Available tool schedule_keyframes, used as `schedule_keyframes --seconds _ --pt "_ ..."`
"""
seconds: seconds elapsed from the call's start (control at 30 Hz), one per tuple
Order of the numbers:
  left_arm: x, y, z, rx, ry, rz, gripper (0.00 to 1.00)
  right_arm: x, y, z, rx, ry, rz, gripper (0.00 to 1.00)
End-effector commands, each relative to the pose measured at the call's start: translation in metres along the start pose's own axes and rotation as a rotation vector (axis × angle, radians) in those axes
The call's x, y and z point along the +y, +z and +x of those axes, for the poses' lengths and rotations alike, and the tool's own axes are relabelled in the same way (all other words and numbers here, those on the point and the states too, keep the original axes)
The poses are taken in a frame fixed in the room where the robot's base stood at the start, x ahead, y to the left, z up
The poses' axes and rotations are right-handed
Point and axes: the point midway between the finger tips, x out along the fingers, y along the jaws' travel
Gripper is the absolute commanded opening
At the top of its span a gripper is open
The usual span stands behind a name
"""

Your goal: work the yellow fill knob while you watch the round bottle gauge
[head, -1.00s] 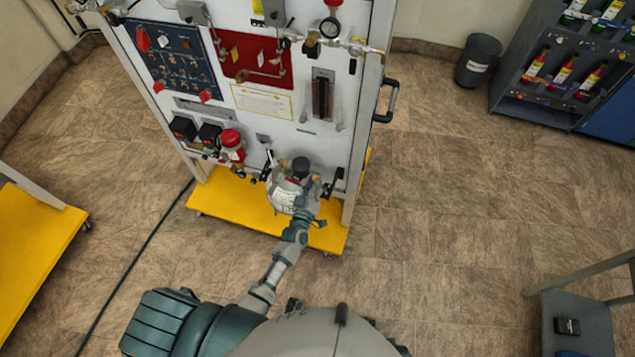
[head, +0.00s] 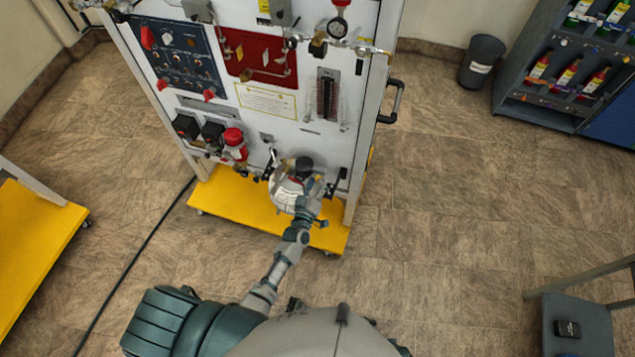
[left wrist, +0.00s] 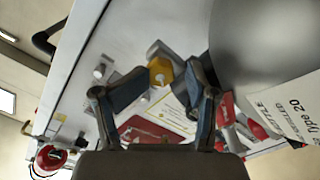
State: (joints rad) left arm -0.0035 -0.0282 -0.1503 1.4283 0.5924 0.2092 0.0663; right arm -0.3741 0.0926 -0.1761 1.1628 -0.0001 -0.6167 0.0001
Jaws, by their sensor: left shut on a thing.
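The yellow fill knob (left wrist: 160,70) shows in the left wrist view, low on the white panel. My left gripper (left wrist: 169,76) is shut on it, one finger on each side. In the head view my left gripper (head: 318,188) is at the panel's lower right, beside the round grey bottle (head: 287,192). The bottle also fills the upper right of the left wrist view (left wrist: 265,45), with a white label. A round gauge (head: 338,27) shows at the top of the panel; its reading is too small to make out, and I cannot tell if it is the bottle gauge. My right gripper is out of view.
The white panel (head: 285,122) stands on a yellow wheeled base (head: 240,205). A black handle (head: 393,102) sticks out on its right side. A bin (head: 482,62) and a bottle rack (head: 545,112) stand at the right.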

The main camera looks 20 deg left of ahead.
Motion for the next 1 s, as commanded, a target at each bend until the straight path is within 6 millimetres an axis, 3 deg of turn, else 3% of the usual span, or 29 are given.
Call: schedule_keyframes --seconds 0.47,0.8,1.0 --pt "-0.004 0.004 -0.011 -0.009 -0.007 0.0 0.4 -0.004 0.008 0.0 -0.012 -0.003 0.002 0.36" --pt "0.001 0.002 -0.082 -0.002 -0.002 0.003 0.4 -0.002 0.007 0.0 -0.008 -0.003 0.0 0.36" --pt "0.002 0.002 -0.113 0.001 0.001 0.005 0.4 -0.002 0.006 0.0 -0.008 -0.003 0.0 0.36"
